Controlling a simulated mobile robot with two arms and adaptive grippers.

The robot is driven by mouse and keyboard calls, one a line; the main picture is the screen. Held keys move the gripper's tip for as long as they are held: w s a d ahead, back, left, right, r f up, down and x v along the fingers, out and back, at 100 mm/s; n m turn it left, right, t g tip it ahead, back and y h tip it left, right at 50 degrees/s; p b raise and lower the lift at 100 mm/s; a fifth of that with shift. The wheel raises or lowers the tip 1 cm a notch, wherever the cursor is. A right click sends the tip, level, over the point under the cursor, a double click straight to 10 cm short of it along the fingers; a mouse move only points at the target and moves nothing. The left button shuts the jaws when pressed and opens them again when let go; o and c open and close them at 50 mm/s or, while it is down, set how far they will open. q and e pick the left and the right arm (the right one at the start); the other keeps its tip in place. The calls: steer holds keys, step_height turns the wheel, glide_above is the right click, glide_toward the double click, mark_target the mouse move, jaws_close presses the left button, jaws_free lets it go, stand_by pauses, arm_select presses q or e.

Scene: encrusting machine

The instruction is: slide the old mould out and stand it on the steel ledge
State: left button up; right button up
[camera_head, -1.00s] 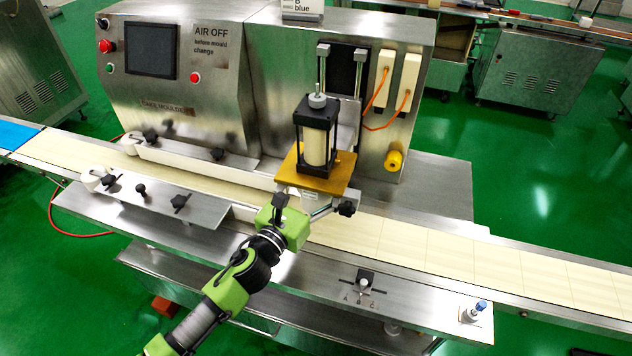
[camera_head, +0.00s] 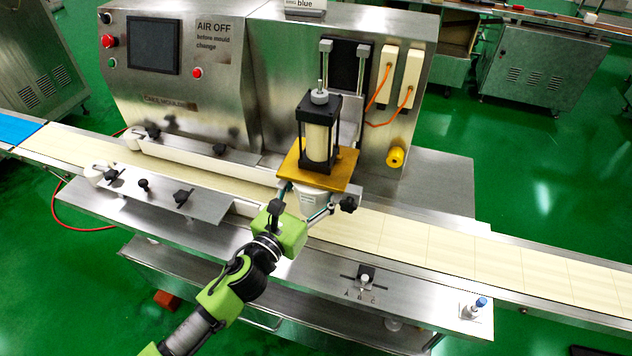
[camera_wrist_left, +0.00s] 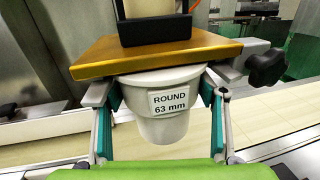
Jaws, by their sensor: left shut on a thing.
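The old mould is a white round cup labelled "ROUND 63 mm" (camera_wrist_left: 160,105). It hangs upright below the gold plate (camera_head: 340,175) of the press, its rim close under the plate; I cannot tell whether they touch. In the head view the mould (camera_head: 309,203) shows partly under the plate's front edge. My left gripper (camera_head: 305,200) is shut on the mould, one finger on each side, as the left wrist view (camera_wrist_left: 162,97) shows. The steel ledge (camera_head: 315,263) runs along the front of the belt, bare below the gripper. My right gripper is not in view.
A black-framed cylinder (camera_head: 318,135) stands on the plate. A black knob (camera_head: 348,204) sits right of the mould. The cream belt (camera_head: 430,245) passes beneath. An A-B-C selector (camera_head: 364,280) and a blue-capped fitting (camera_head: 478,306) stand on the ledge's right part.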

mark_target(309, 201)
arm_select(q)
steer(key=shift+v, duration=1.15)
steer(key=shift+s+d+r, duration=0.1)
steer(key=shift+d, duration=0.1)
steer(key=shift+d+v, duration=0.25)
steer(key=shift+v, duration=1.05)
steer(key=d+b+v, duration=0.1)
steer(key=v, duration=0.6)
steer(key=shift+s, duration=0.6)
steer(key=shift+r, duration=0.1)
